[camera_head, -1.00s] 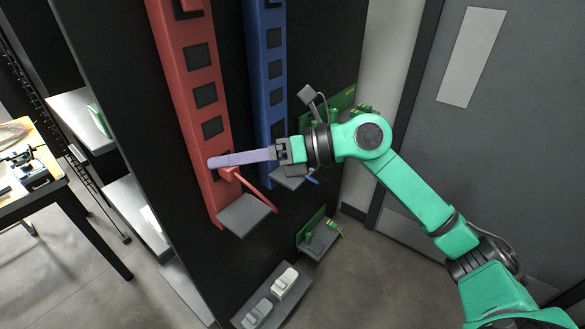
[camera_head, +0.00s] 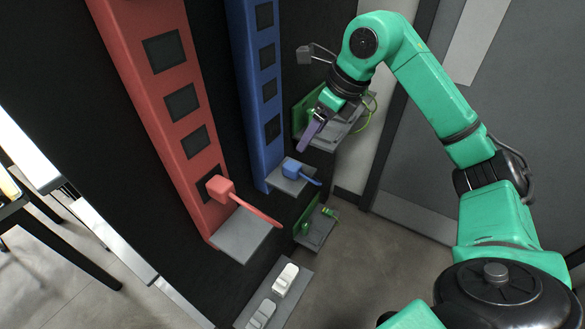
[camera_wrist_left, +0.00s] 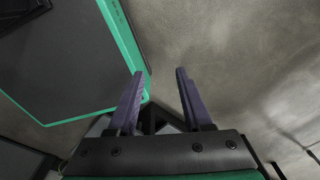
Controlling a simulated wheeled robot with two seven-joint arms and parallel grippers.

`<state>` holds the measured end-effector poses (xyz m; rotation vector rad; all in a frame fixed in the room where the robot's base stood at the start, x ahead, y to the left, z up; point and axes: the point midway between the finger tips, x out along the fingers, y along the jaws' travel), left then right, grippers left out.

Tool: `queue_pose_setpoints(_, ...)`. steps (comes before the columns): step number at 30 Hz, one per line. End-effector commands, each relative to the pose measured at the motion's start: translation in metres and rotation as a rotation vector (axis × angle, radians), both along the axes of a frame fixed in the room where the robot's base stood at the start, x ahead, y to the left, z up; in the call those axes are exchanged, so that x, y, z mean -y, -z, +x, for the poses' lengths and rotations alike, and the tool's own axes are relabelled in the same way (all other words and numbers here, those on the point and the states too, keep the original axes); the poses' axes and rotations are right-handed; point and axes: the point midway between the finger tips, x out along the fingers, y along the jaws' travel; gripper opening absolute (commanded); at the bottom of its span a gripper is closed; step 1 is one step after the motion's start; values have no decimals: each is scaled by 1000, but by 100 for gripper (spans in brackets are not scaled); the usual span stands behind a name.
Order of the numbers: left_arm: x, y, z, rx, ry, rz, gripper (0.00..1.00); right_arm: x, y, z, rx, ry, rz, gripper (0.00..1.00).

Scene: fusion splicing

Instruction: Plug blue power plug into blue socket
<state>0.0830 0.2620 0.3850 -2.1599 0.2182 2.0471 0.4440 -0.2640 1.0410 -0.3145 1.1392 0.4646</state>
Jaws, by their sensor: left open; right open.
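The blue plug (camera_head: 291,168) is a small block with a short blue cable. It is at a small grey shelf (camera_head: 289,185), near the foot of the blue strip. The blue strip (camera_head: 245,85) has a column of dark square sockets on the dark panel. My right gripper (camera_head: 303,150) has purple fingers pointing down, just above and right of the blue plug and apart from it. It looks empty; the gap between its fingers is hard to see. My left gripper (camera_wrist_left: 159,72) shows in the left wrist view, open and empty above bare floor.
A red strip (camera_head: 150,85) stands left, with a red plug (camera_head: 220,187) at its lower end above a grey shelf (camera_head: 240,238). Green-backed shelves (camera_head: 318,228) stick out at right. White blocks (camera_head: 285,279) sit low. A grey door (camera_head: 425,150) stands behind.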

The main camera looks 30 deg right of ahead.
Motion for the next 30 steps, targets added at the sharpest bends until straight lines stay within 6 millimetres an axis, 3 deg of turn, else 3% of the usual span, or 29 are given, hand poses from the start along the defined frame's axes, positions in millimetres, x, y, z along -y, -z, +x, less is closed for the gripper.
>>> queue_pose_setpoints(2, 0, 0, 2, 3, 1, -1, 50, -3, 15, 4, -6, -2, 0, 78)
queue_pose_setpoints(10, 4, -12, 44, 73, 3, -8, 50, -15, 66, 23, -5, -2, 2, 78)
queue_pose_setpoints(14, 3, -12, 38, 63, 3, -6, 50, -17, 78, 28, -2, -2, 2, 78)
queue_pose_setpoints(24, 3, -12, 27, 44, 1, -5, 50, -17, 82, 29, -3, -2, 2, 78)
queue_pose_setpoints(30, 3, -25, 27, 44, 0, -5, 50, -20, 111, 39, -6, -2, 4, 78)
